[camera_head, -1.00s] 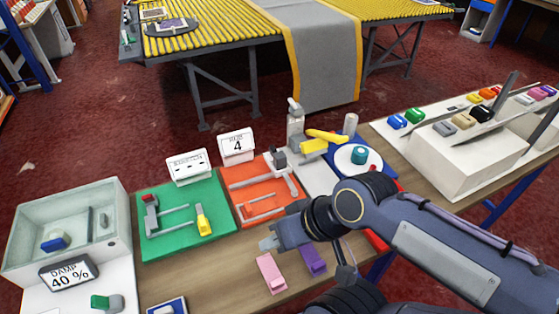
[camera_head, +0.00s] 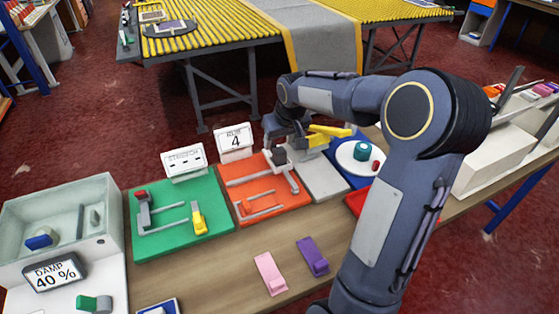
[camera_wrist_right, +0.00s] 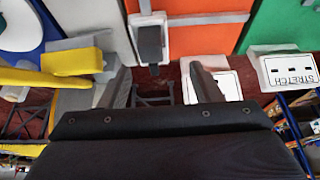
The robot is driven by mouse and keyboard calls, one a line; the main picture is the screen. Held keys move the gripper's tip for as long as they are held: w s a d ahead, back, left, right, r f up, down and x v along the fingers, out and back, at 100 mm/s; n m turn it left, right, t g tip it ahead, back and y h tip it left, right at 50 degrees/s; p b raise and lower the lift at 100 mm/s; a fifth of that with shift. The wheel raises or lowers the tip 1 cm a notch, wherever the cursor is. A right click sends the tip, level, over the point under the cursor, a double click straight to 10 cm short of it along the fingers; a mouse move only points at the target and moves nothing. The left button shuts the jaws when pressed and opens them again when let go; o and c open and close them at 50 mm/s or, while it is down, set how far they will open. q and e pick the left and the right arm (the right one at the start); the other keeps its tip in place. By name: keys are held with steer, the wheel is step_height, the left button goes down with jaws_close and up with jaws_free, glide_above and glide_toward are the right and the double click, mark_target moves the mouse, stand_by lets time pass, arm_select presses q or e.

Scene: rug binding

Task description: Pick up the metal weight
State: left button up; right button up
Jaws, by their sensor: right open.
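A dark grey block (camera_wrist_right: 150,43) on a small pale plate, perhaps the metal weight, is at the edge of the orange board (camera_wrist_right: 195,35) in the right wrist view. In the head view the dark block (camera_head: 279,156) sits at the back of the orange board (camera_head: 262,210). My right gripper (camera_wrist_right: 160,78) is open and empty. Its two fingers are apart on either side of the block's line in the right wrist view, with the block beyond them. In the head view my right gripper (camera_head: 275,135) is partly hidden by its own wrist. My left gripper is not in view.
A yellow-handled tool (camera_head: 322,133) stands close right of my gripper. A sign with a 4 (camera_head: 234,140) stands close left. The green board (camera_head: 178,235), pink clip (camera_head: 270,273) and purple clip (camera_head: 313,257) lie on the table. Bare wood (camera_head: 215,278) is clear in front.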

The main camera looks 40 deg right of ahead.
mark_target(280, 150)
steer(key=x, duration=0.3)
steer(key=d+p+x, duration=0.1)
steer(key=x, duration=0.4)
steer(key=shift+w+d+f, duration=0.2)
steer(key=shift+d+f, duration=0.05)
steer(key=shift+c, duration=0.5)
steer(key=shift+r, duration=0.1)
jaws_close()
